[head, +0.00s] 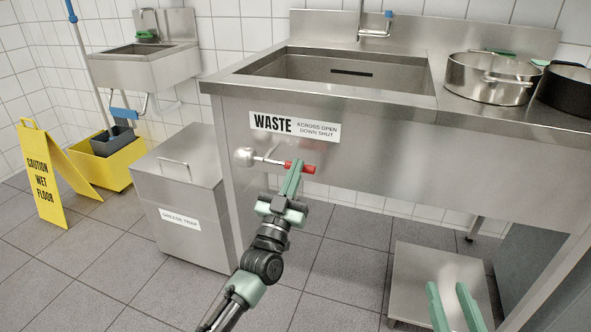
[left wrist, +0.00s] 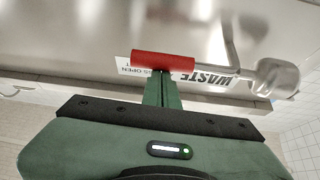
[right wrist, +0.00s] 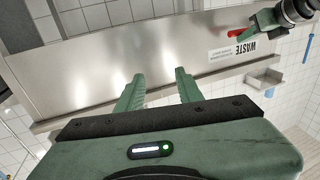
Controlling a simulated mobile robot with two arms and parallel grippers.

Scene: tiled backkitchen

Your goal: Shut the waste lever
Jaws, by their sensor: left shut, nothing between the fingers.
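The waste lever has a red grip (head: 307,169) on a thin metal rod, running from a round metal knob (head: 245,156) on the sink's front panel. It lies nearly level, across, pointing right in the head view. The label (head: 294,126) above it reads "WASTE, ACROSS OPEN, DOWN SHUT". My left gripper (head: 294,172) is shut and empty, its fingertips at the red grip; I cannot tell whether they touch. The left wrist view shows the grip (left wrist: 163,67) across the fingertips. My right gripper (head: 453,290) is open and empty, low at the right.
The steel sink (head: 330,75) has a tap at the back, with a steel pot (head: 490,80) and a black pot (head: 570,90) on its right. A grease trap box (head: 185,200) stands left of my left arm. A yellow caution sign (head: 42,175) and mop bucket are further left.

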